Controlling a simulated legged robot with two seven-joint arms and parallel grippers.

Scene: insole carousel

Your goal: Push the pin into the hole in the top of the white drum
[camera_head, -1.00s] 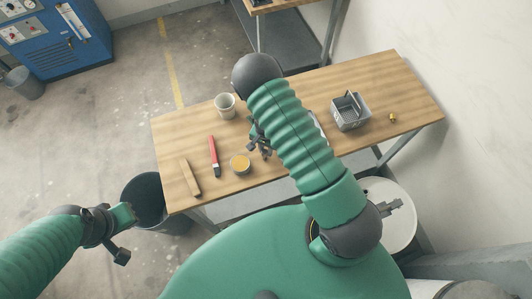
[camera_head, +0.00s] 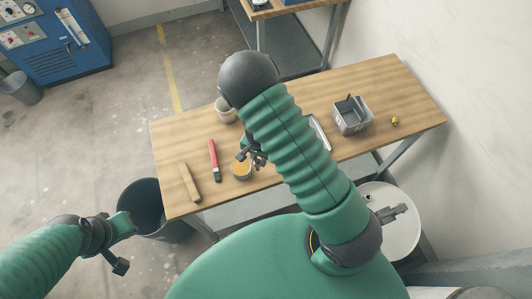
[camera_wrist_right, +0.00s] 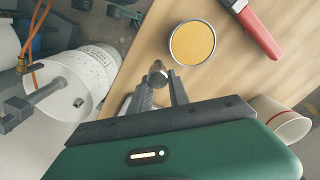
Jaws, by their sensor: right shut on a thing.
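The white drum (camera_head: 405,240) stands at the right, below the table edge, partly hidden by my right arm. A small dark spot (camera_head: 368,197), which may be the hole, shows on its top. The drum also shows at the left of the right wrist view (camera_wrist_right: 95,75). My right gripper (camera_head: 250,155) is over the table near the round yellow tin, away from the drum. In the wrist view its fingers (camera_wrist_right: 160,82) are shut on a small metallic pin (camera_wrist_right: 157,68), whose round end shows. My left gripper (camera_head: 122,243) hangs at the lower left; its jaw state is unclear.
The wooden table (camera_head: 290,95) holds a yellow tin (camera_head: 241,169), a red-handled tool (camera_head: 213,155), a wooden strip (camera_head: 190,182), a cup (camera_head: 225,112), a grey basket (camera_head: 352,116) and a small yellow item (camera_head: 395,121). A grey bar (camera_head: 392,212) juts over the drum. A dark bin (camera_head: 150,205) stands front left.

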